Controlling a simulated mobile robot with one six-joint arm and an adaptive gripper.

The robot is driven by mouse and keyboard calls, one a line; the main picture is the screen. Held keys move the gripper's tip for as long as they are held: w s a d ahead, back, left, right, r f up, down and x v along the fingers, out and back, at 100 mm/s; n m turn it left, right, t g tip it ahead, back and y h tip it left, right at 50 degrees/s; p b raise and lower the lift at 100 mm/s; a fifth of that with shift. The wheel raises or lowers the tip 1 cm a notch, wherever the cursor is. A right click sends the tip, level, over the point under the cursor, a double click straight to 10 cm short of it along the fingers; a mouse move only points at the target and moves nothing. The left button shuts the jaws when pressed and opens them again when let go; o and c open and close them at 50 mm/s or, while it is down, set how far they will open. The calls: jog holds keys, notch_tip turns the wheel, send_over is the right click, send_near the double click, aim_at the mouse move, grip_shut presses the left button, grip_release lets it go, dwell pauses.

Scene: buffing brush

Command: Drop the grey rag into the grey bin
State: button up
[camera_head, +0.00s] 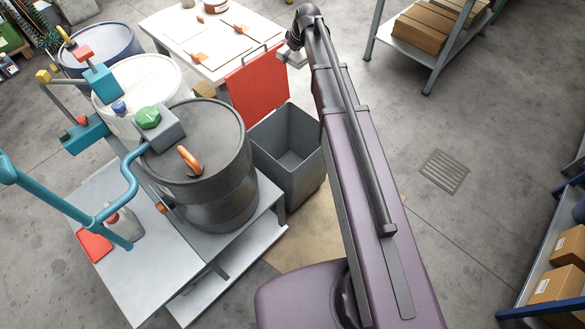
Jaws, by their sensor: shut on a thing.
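The grey bin (270,160) stands on the floor in the middle of the view, between the black drum and my arm. Its top is open, and the part of its inside that I see looks empty. My gripper (287,57) is small in the view, at the far end of my arm, beyond the bin and beside the white table's right edge. It is shut on a small grey thing, which I take to be the grey rag (295,60). The rag is mostly hidden, and its shape is hard to tell.
A red panel (258,86) stands upright at the bin's back edge. The black drum (205,165) stands left of the bin on a grey platform (150,250). A white table (210,32) with small tools is behind.

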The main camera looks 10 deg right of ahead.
notch_tip(320, 180, down, 34)
jog(key=s+b, duration=0.1)
jog(key=b, duration=3.1)
jog(key=shift+s+d+n+b, duration=0.2)
jog(key=shift+n+b, duration=0.2)
jog(key=shift+f, duration=0.1)
jog(key=shift+f+b, duration=2.95)
jog(key=shift+b, duration=0.05)
jog(key=o, duration=0.8)
jog(key=shift+r, duration=0.1)
